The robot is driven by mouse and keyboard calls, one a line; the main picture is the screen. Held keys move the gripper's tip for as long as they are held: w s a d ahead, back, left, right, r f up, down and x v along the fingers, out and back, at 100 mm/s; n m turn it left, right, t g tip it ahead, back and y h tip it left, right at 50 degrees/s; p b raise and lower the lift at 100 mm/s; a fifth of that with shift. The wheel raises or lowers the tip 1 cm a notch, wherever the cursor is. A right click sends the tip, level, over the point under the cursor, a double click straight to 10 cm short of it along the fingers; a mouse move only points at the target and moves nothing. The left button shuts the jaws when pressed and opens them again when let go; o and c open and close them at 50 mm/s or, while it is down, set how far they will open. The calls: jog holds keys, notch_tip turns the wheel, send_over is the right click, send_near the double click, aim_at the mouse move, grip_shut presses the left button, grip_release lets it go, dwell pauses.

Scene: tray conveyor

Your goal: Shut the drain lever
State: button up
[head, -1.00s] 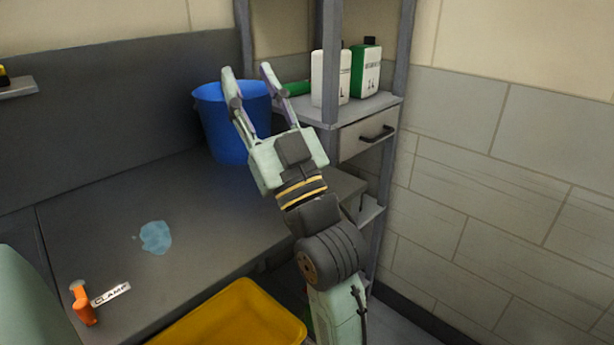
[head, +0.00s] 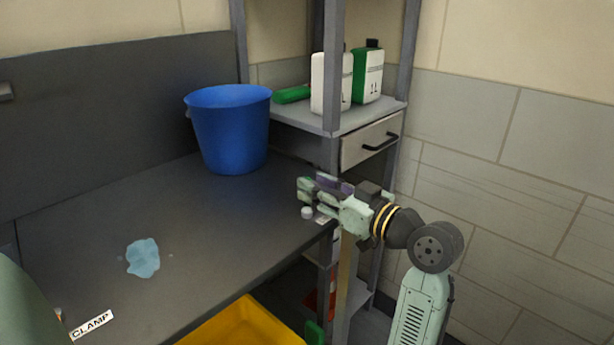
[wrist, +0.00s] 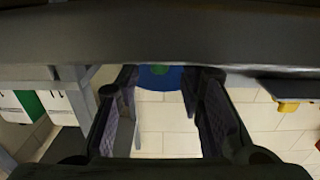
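My gripper (head: 314,187) is at the right end of the dark bench, its fingers pointing left. In the wrist view its two fingers (wrist: 168,98) stand apart with nothing held between them. A small pale knob (head: 307,212) shows just below the fingers at the bench's right edge, beside a small white label (head: 322,220) too small to read. It may be the drain lever, but the gripper partly covers this spot and I cannot tell its position. I cannot tell whether the fingers touch the knob.
A blue bucket (head: 230,135) stands at the back of the bench (head: 210,225). A bluish puddle (head: 143,258) lies near a CLAMP label (head: 92,325). A shelf unit with a drawer (head: 368,141) and bottles (head: 331,85) stands behind my arm. A yellow tub (head: 240,325) is below the bench.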

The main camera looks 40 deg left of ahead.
jog(key=shift+w+a, duration=0.15)
jog(key=shift+a, duration=1.55)
grip_shut()
